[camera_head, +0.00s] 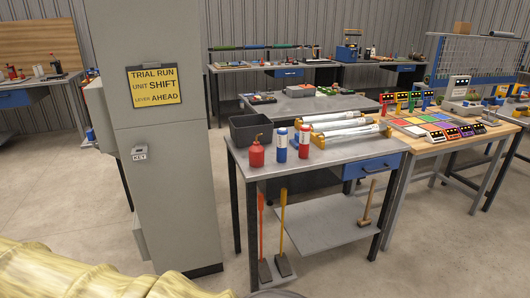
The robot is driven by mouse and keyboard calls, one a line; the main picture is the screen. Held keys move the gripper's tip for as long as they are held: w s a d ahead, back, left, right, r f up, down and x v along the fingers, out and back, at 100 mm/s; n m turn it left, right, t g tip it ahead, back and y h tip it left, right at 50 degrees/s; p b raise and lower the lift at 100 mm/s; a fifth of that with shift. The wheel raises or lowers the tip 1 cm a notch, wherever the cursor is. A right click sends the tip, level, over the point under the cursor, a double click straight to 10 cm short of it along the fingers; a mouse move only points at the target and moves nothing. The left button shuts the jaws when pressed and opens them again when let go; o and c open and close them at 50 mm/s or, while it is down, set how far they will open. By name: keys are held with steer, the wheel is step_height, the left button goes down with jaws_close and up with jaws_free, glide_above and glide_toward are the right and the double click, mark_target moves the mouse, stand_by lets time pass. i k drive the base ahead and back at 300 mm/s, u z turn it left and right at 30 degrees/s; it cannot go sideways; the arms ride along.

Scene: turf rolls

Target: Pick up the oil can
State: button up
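The oil can appears to be the small red can with a thin spout (257,156). It stands upright near the front left of a grey metal workbench (350,150). A dark open bin (250,130) stands just behind it. Two bottles stand to its right: a blue one with a white band (281,145) and a red one with a white band (304,141). My gripper is not in view, and nothing touches the can.
A grey pillar (170,200) with a yellow sign (154,85) stands left of the bench. White rolls (340,125) lie on the bench. Long-handled tools (283,235) lean beneath it. A yellowish ribbed shape (70,277) fills the lower left. Open floor (390,270) lies at right.

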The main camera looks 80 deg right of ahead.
mark_target(256, 151)
steer(key=z, duration=0.7)
steer(key=i, duration=0.95)
steer(key=z, duration=1.55)
steer(key=i, duration=0.5)
steer(key=z, duration=0.5)
